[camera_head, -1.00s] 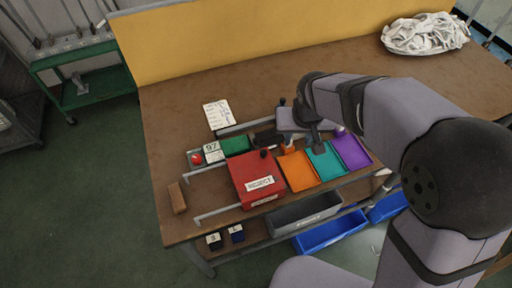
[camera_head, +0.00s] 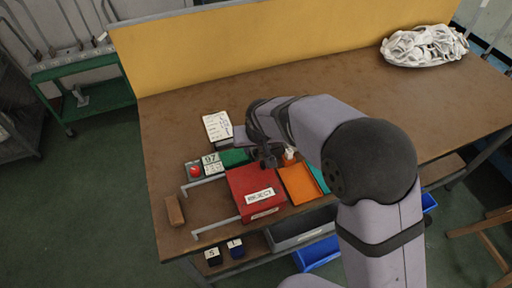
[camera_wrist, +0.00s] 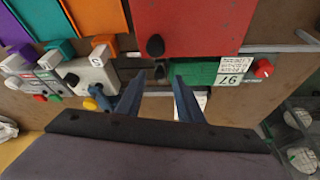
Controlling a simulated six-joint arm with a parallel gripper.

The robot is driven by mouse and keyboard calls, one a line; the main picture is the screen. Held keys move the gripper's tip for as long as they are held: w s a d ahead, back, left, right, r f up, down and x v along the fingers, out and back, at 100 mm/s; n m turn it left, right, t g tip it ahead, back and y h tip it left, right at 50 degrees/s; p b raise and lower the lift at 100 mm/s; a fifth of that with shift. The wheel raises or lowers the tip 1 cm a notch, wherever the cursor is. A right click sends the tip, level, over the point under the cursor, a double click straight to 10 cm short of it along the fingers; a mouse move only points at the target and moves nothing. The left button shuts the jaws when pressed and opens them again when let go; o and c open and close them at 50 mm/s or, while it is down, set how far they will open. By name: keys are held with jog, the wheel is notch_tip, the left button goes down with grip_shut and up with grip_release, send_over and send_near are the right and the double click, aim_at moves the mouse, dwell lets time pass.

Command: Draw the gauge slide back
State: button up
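Which part is the gauge slide is not clear to me. In the head view my gripper (camera_head: 268,160) hides the knob.
A red button (camera_head: 195,171) is beside the display. Orange (camera_head: 299,183) and teal panels are right of the red one. A brown block (camera_head: 174,210) lies at the left edge. A paper card (camera_head: 216,125) is behind.

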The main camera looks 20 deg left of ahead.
jog(key=shift+x, duration=1.1)
jog(key=shift+c, duration=0.3)
grip_shut()
jog(key=w+d+p, duration=0.1)
jog(key=w+d, duration=0.4)
jog(key=shift+p, duration=0.3)
jog(key=shift+o, duration=0.3)
grip_release()
jog(key=shift+s+r, duration=0.1)
jog(key=shift+r, duration=0.05)
jog(key=b+v, duration=0.1)
jog(key=v, duration=0.6)
jog(key=shift+b, duration=0.35)
